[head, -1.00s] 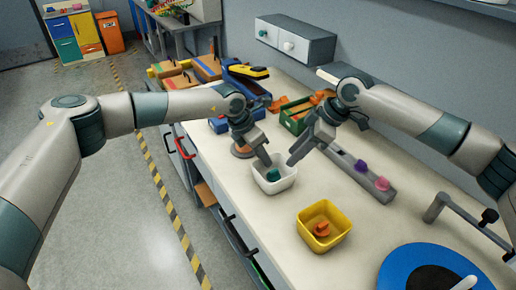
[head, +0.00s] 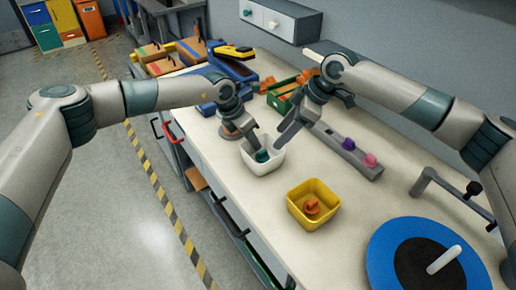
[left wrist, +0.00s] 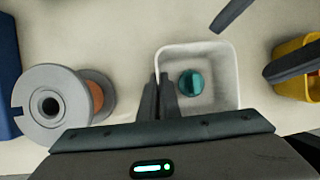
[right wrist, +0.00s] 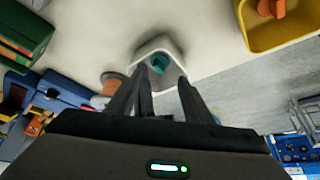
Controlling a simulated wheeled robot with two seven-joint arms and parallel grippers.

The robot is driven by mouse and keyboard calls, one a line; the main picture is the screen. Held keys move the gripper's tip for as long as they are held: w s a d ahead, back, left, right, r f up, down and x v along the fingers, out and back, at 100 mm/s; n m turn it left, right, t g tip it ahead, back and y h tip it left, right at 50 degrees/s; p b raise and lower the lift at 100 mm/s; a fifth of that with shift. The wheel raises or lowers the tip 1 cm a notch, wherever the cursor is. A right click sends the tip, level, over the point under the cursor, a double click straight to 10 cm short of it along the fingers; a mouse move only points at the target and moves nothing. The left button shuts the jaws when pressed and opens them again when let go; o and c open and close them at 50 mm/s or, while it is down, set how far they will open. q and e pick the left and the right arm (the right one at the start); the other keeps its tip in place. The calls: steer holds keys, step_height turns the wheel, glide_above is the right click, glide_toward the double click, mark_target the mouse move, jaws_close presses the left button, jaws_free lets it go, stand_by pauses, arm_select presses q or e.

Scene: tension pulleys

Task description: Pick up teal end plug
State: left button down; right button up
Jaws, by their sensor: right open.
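The teal end plug (head: 262,155) lies inside the small white bin (head: 278,160) on the bench. It also shows clear in the left wrist view (left wrist: 191,83) and partly behind the bin wall in the right wrist view (right wrist: 157,61). My left gripper (left wrist: 161,80) has its fingers together at the bin's left side, beside the plug and not around it. In the head view the left gripper (head: 254,140) is at the bin's back left. My right gripper (head: 280,140) is open and empty above the bin's back right edge. Its spread fingers (right wrist: 168,88) point toward the bin.
A yellow bin (head: 333,207) with an orange part stands in front right. A grey bar (head: 327,138) carries purple and pink plugs. A grey spool-like part (left wrist: 65,105) is left of the white bin. A blue disc (head: 385,255) and green crate (head: 272,98) are nearby.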

steer(key=s+m, duration=0.1)
steer(key=s+a+r+m+h, duration=0.1)
steer(key=a+m+h, duration=0.1)
steer(key=m, duration=0.1)
steer(key=shift+s+a+r+t, duration=0.25)
steer(key=shift+s+r+t, duration=0.05)
steer(key=shift+s, duration=0.1)
steer(key=m, duration=0.1)
steer(key=r+m+t+h, duration=0.1)
steer(key=m, duration=0.1)
steer(key=r+m, duration=0.1)
steer(key=shift+s+r+m+h, duration=0.25)
steer(key=shift+s+m+h, duration=0.05)
steer(key=shift+s+m, duration=0.1)
steer(key=shift+f, duration=0.1)
glide_toward(263, 156)
steer(key=shift+f, duration=1)
